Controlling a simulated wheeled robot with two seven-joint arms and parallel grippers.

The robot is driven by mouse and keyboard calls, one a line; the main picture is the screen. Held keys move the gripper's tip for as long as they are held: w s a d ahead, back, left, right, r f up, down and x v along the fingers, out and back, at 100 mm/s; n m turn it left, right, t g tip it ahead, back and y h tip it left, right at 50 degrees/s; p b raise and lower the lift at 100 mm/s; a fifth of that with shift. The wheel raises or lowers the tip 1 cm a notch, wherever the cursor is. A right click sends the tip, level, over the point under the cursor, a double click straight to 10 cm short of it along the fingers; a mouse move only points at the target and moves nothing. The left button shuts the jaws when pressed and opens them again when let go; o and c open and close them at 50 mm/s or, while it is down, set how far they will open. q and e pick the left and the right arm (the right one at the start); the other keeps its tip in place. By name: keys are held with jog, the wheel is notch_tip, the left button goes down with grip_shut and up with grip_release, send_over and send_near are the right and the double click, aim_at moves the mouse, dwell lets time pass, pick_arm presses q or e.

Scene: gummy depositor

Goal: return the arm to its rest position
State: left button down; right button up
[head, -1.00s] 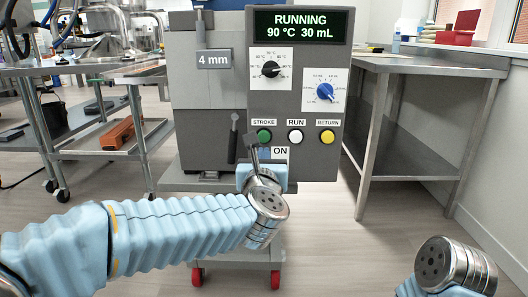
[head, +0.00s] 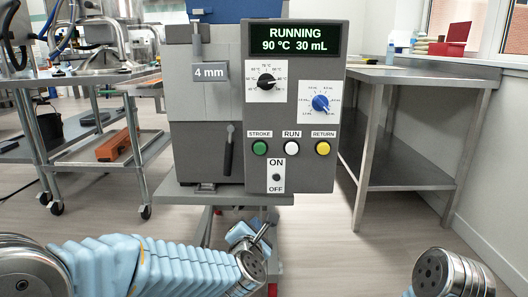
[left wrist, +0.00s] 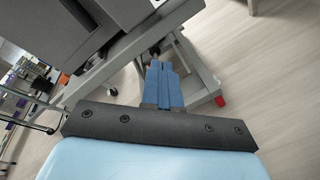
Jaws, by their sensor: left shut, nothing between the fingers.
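My left arm (head: 165,268) comes in low from the left in its light blue sleeve. Its gripper (head: 263,230) is below the front of the depositor (head: 205,115) and apart from it. In the left wrist view the blue fingers (left wrist: 163,85) are together with nothing between them. The depositor's display (head: 284,40) reads RUNNING, 90 °C, 30 mL. The green STROKE (head: 260,148), white RUN (head: 292,148) and yellow RETURN (head: 323,148) buttons and the ON/OFF switch (head: 277,177) are in clear view. Part of my right arm (head: 450,273) shows at lower right; its gripper is out of view.
A steel table (head: 430,73) stands right of the depositor. Steel carts (head: 90,78) stand at left, one with an orange block (head: 112,145) on its lower shelf. The depositor's stand has red casters (left wrist: 220,100). Open floor (head: 345,235) lies at front right.

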pick_arm(q)
jog(key=s+a+f+m+g, duration=0.2)
jog(key=f+m, duration=0.3)
jog(key=f, duration=0.5)
jog(key=s+a+f+m+g, duration=0.3)
jog(key=f+m, duration=0.1)
jog(key=f, duration=0.5)
jog(key=s+a+f+m+g, duration=0.2)
jog(key=f+m, duration=0.3)
jog(key=f, duration=0.5)
jog(key=s+a+f+m+g+h, duration=0.25)
jog(key=s+f+m+g, duration=0.5)
jog(key=s+f, duration=0.75)
jog(key=s+r+m+p, duration=0.1)
jog(key=s+r+p, duration=0.1)
jog(key=r+p, duration=0.5)
jog(key=s+r+m+p, duration=0.1)
jog(key=s+r+p, duration=0.2)
jog(key=r+p, duration=0.4)
jog(key=shift+d+r+m, duration=0.3)
jog(key=shift+r+m, duration=0.05)
jog(key=shift+r, duration=0.2)
dwell(1.7)
